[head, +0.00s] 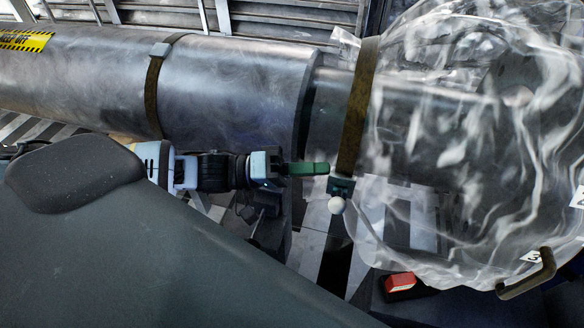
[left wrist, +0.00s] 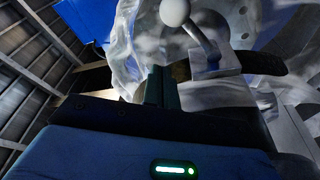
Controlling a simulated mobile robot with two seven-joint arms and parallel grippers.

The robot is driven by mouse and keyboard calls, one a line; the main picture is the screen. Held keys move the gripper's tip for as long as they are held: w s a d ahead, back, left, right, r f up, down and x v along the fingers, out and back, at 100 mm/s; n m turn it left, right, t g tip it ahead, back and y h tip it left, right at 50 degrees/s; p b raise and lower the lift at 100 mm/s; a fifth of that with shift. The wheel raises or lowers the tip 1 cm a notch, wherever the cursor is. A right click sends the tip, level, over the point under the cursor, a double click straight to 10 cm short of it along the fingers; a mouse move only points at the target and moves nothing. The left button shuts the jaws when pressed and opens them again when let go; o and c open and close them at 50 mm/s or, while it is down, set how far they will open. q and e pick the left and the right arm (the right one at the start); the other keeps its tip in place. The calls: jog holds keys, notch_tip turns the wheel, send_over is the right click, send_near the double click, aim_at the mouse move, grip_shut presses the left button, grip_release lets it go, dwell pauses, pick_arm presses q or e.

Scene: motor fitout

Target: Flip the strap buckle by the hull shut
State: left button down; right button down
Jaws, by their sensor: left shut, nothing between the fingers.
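The strap buckle (head: 341,186) is a small dark teal bracket at the lower end of a brown strap (head: 357,110), which runs around the grey hull (head: 240,85). A white ball knob (head: 337,205) hangs just below it. In the left wrist view the ball knob (left wrist: 174,12) tops a short lever that rises tilted from the buckle base (left wrist: 214,64). My left gripper (head: 325,169) is shut and empty, its green fingers just left of the buckle. The shut fingers also show in the left wrist view (left wrist: 161,88), below the knob. I cannot tell whether they touch the buckle. My right gripper is not in view.
A crumpled clear plastic sheet (head: 450,150) covers the right end beside the buckle. A second strap (head: 152,90) circles the hull further left. A dark handle (head: 527,275) and a red block (head: 400,282) are at the lower right. Slatted metal lies behind.

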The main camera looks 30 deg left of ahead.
aim_at(338, 199)
pick_arm(q)
jog(key=x, duration=0.4)
jog(key=shift+r, duration=0.15)
jog(key=shift+s+f+p, duration=0.3)
jog(key=shift+s+p, duration=0.1)
jog(key=shift+s, duration=0.05)
jog(key=shift+s+d+f+p, duration=0.1)
jog(key=shift+s+f+p, duration=0.1)
jog(key=shift+s+f, duration=0.35)
jog(key=shift+s+d+f+p, duration=0.1)
jog(key=shift+s+f+p, duration=0.15)
jog(key=shift+s, duration=0.6)
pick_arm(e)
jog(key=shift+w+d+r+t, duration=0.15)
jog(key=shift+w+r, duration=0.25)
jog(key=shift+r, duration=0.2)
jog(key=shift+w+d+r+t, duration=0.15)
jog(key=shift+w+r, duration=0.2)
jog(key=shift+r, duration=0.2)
pick_arm(q)
jog(key=shift+f, duration=0.1)
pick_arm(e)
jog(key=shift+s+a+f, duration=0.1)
